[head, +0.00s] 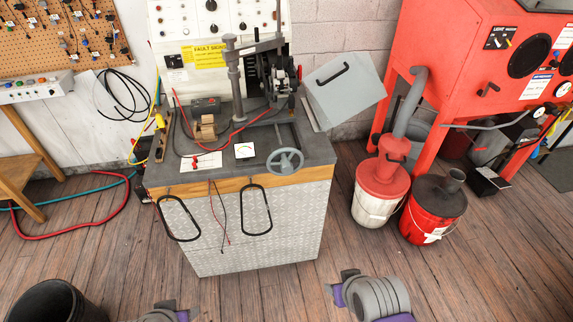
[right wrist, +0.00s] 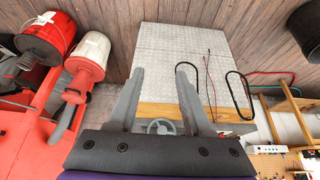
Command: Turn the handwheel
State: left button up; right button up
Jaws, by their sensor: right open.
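The grey spoked handwheel (head: 285,161) is at the front right edge of the test bench (head: 262,213), standing out over the wooden front strip. It also shows in the right wrist view (right wrist: 160,127), small and partly hidden behind my gripper's base. My right gripper (right wrist: 160,70) is open in that view, its two grey fingers apart with nothing between them. The handwheel appears between the fingers, lower down and well beyond them, not touched. In the head view only parts of my arms show at the bottom edge. My left gripper is not in view.
Two black loop handles (head: 257,210) hang on the bench front, with thin test leads between them. A white bucket (head: 375,200) and a red bucket (head: 432,212) stand right of the bench, near a red blasting cabinet (head: 440,60).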

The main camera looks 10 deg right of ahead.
aim_at(285, 166)
jog(key=i+z, duration=0.2)
jog(key=z, duration=0.2)
jog(key=i+j+z, duration=0.15)
jog(key=z, duration=0.2)
jog(key=i+j+z, duration=0.2)
jog(key=z, duration=0.2)
